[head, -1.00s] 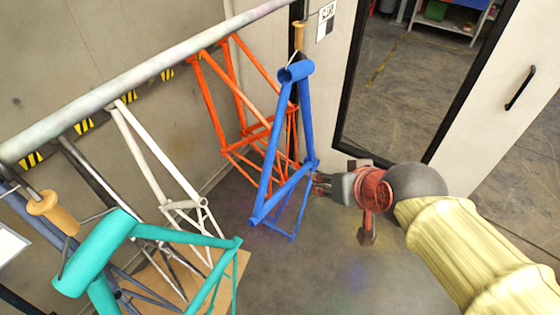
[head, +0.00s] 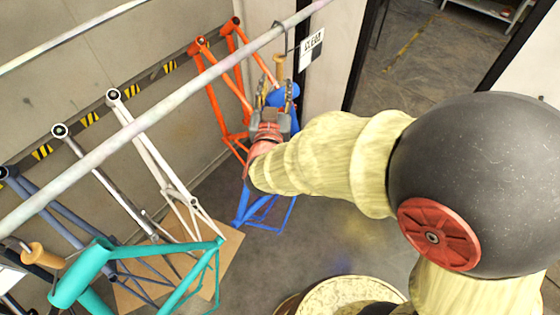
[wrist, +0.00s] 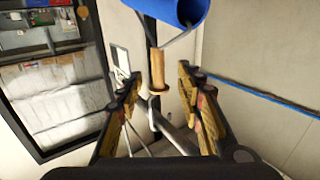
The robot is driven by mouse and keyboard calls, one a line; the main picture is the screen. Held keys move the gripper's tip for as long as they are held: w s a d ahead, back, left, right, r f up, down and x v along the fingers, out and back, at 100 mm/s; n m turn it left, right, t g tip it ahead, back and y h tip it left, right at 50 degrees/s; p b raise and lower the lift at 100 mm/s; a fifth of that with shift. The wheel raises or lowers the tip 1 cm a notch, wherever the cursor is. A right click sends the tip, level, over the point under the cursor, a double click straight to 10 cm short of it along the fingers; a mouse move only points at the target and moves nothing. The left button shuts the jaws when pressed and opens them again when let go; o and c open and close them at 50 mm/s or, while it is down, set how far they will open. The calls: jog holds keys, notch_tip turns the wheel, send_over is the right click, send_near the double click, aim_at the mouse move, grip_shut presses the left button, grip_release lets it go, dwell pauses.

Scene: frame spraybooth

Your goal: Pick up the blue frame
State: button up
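The blue frame (head: 268,211) hangs below the rail near the orange frame; my arm and gripper hide its middle. Its head tube (head: 286,93) shows beside my fingers in the head view. In the wrist view a blue tube (wrist: 178,9) crosses the top edge, beyond the fingertips. My gripper (head: 274,92) is at the frame's upper end with its fingers spread. In the wrist view my gripper (wrist: 160,72) is open, and a wooden-handled hook (wrist: 157,70) shows between the fingertips. I see no grip on the frame, and cannot tell whether they touch.
A long pale rail (head: 125,132) runs above the hanging frames. An orange frame (head: 212,88), a white frame (head: 152,150) and a teal frame (head: 95,272) hang to the left. A sign (head: 311,48) is on the wall close to the hook.

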aim_at(279, 72)
jog(key=w, duration=0.2)
jog(key=w+p, duration=0.1)
jog(key=w, duration=0.4)
jog(key=shift+w+d+f+p, duration=0.15)
jog(key=shift+w+d+p, duration=0.05)
jog(key=shift+d+p, duration=0.2)
jog(key=c, duration=0.3)
grip_shut()
dwell(0.6)
jog(key=shift+w+r, duration=0.1)
jog(key=shift+r, duration=0.25)
